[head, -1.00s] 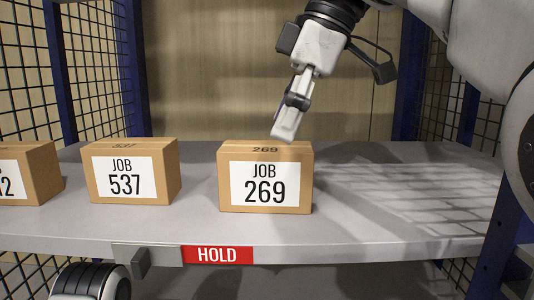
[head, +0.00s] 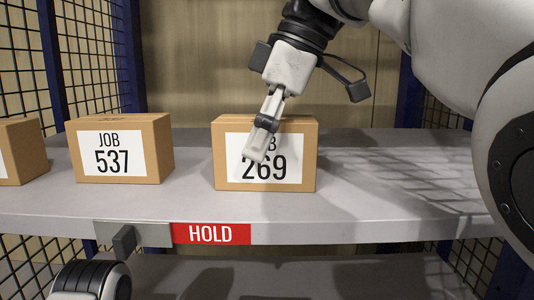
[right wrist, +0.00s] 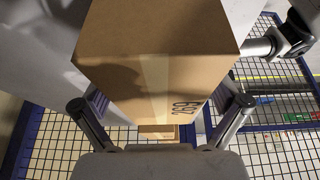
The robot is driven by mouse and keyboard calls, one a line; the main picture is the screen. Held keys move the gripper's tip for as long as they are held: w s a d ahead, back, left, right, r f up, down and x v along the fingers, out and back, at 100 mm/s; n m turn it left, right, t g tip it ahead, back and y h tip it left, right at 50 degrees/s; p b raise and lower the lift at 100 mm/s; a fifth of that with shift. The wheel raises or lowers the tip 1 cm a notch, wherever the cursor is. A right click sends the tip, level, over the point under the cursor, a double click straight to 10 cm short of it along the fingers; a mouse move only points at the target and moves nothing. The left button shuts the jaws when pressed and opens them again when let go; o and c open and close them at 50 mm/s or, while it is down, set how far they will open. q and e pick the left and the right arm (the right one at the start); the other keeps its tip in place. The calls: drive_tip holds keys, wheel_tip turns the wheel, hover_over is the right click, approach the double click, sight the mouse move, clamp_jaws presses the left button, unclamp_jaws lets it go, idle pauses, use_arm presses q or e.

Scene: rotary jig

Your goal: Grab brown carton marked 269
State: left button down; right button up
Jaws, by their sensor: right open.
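The brown carton marked 269 (head: 290,186) stands upright on the grey shelf (head: 390,200), its white JOB 269 label facing me. My right gripper (head: 256,152) comes down from above, and its finger covers part of the label in the head view.
A carton marked 537 (head: 151,172) stands to the left, and another carton (head: 22,165) is cut off at the left edge. A red HOLD sign (head: 211,234) is on the shelf's front edge. Mesh panels (head: 95,60) flank the shelf. The shelf's right side is clear.

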drive_tip(key=shift+f, duration=0.25)
idle(0.3)
drive_tip(key=c, duration=1.7)
drive_tip(key=shift+o, duration=0.2)
drive_tip(key=shift+r, duration=0.15)
